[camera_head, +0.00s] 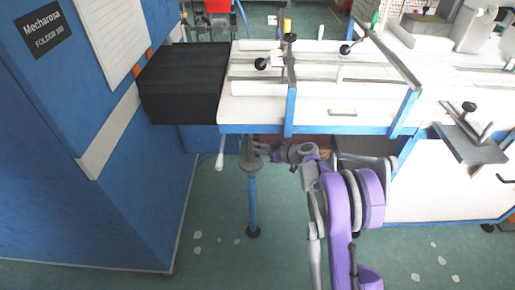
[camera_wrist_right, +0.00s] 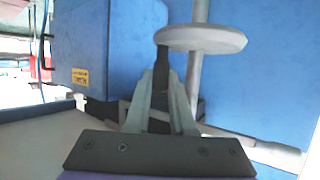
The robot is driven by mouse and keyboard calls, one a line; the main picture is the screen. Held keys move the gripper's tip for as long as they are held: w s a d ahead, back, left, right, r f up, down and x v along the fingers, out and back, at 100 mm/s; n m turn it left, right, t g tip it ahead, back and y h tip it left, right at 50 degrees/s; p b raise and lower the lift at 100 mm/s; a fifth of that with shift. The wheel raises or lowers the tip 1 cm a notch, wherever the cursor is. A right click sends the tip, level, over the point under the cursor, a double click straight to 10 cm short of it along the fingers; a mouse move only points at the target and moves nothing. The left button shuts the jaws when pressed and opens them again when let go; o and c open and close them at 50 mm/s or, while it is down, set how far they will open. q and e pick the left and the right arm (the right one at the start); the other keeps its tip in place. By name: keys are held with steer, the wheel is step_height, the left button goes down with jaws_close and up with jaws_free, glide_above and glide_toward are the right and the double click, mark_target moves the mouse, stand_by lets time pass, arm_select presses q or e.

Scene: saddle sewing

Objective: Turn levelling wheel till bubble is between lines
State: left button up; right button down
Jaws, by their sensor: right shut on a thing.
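The levelling wheel (camera_head: 250,166) is a grey disc on a blue leg (camera_head: 252,205) under the front edge of the white table. In the right wrist view the wheel (camera_wrist_right: 205,38) is a pale disc with a dark handle (camera_wrist_right: 161,58) beside its rim. My right gripper (camera_head: 264,150) reaches under the table to the wheel. In the right wrist view my right gripper's fingers (camera_wrist_right: 161,80) are shut on the dark handle. I cannot make out a bubble or its lines in either view. My left gripper is not in view.
A blue cabinet (camera_head: 60,140) stands at the left, with a black block (camera_head: 183,85) between it and the white table (camera_head: 315,112). A white lever (camera_head: 220,158) hangs just left of the wheel. The green floor below is mostly clear.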

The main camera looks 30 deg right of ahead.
steer(key=m+h, duration=0.1)
steer(key=s+m+t+h, duration=0.1)
steer(key=m+h, duration=0.1)
steer(key=shift+p, duration=0.3)
steer(key=shift+s+m+h, duration=0.3)
steer(key=shift+m+h, duration=0.5)
steer(key=shift+h, duration=0.4)
steer(key=shift+s+m+h+b, duration=0.2)
steer(key=shift+m+h+b, duration=0.35)
steer(key=shift+h+b, duration=0.1)
steer(key=shift+s+m+h+b, duration=0.15)
steer(key=shift+m+h+b, duration=0.4)
steer(key=shift+h+b, duration=0.1)
steer(key=c, duration=1.1)
jaws_free()
steer(key=shift+o, duration=0.2)
steer(key=shift+s, duration=0.1)
steer(key=p+v, duration=0.3)
steer(key=v, duration=0.7)
steer(key=shift+s+a+r, duration=0.2)
steer(key=shift+s, duration=0.1)
